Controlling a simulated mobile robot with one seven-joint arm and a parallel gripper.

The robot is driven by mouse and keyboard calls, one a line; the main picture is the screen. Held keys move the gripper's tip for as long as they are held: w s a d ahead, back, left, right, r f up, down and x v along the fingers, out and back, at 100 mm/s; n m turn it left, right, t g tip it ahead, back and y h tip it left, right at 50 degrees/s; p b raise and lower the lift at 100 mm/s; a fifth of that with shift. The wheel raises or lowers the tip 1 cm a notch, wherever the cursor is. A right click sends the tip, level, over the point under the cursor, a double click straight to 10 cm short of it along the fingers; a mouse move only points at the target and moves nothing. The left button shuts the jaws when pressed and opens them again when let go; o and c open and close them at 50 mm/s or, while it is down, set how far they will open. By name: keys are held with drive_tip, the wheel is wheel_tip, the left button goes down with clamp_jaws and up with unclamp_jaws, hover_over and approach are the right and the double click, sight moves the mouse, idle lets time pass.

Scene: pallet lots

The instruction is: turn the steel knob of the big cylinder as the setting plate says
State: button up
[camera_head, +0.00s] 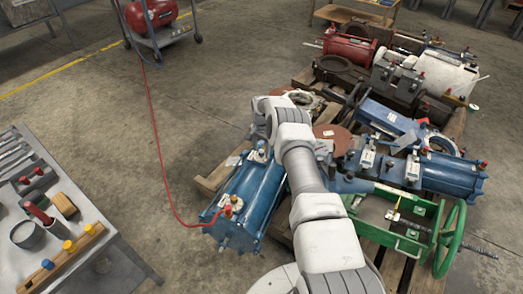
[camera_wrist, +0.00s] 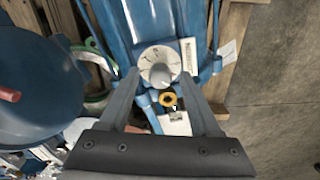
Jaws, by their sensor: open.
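In the wrist view a round, pale steel knob (camera_wrist: 160,70) with dark marks around its face sits on the end of a blue cylinder (camera_wrist: 116,22). My gripper (camera_wrist: 160,76) is open, with one finger on each side of the knob; I cannot tell whether they touch it. A white plate (camera_wrist: 188,55) is just right of the knob, its writing too small to read. A brass fitting (camera_wrist: 168,100) and a pale label (camera_wrist: 176,123) lie between the fingers. In the head view a big blue cylinder (camera_head: 254,192) lies left of my arm; my gripper is hidden there.
A red hose (camera_head: 160,150) runs from the red compressor (camera_head: 152,14) to the cylinder's near end. The pallet holds several other parts, including a green frame with a handwheel (camera_head: 450,238). A workbench (camera_head: 85,255) stands at left. The floor between is open.

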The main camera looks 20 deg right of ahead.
clamp_jaws()
drive_tip(key=shift+m, duration=0.3)
drive_tip(key=m, duration=0.5)
drive_tip(key=shift+m, duration=0.4)
drive_tip(key=m, duration=0.6)
drive_tip(key=shift+w+g, duration=0.1)
drive_tip(key=shift+g, duration=0.3)
